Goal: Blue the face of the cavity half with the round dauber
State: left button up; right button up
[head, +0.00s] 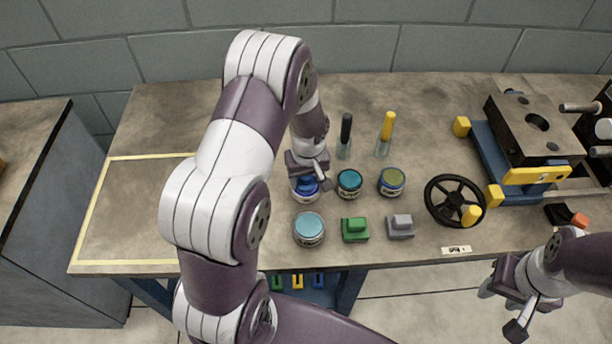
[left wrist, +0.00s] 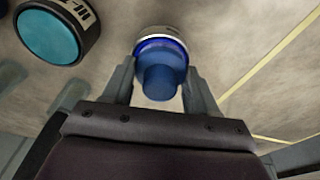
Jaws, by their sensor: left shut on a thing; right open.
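My left gripper (head: 312,180) is shut on a blue round-knobbed piece, which looks like the round dauber (head: 306,185). In the left wrist view, the blue knob of the dauber (left wrist: 160,82) stands between the fingertips of the left gripper (left wrist: 158,85). Below it is a round blue-topped base with a pale rim; whether this is a tin or part of the dauber I cannot tell. A dark steel block with a round hole (head: 511,127), perhaps the cavity half, sits on a blue stand at the right. My right gripper (head: 503,305) is open and empty, low in front of the table.
Near the left gripper stand a light-blue tin (head: 309,229), a teal tin (head: 349,183) and an olive tin (head: 392,181). Green (head: 355,230) and grey (head: 400,227) blocks lie in front. Two handled bottles stand behind. A black handwheel (head: 455,200) is left of the stand. The yellow-taped area is bare.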

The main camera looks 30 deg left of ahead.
pick_arm(q)
notch_tip(320, 180, up, 7)
jog(key=p, duration=0.5)
jog(key=shift+f, duration=0.1)
dwell(0.4)
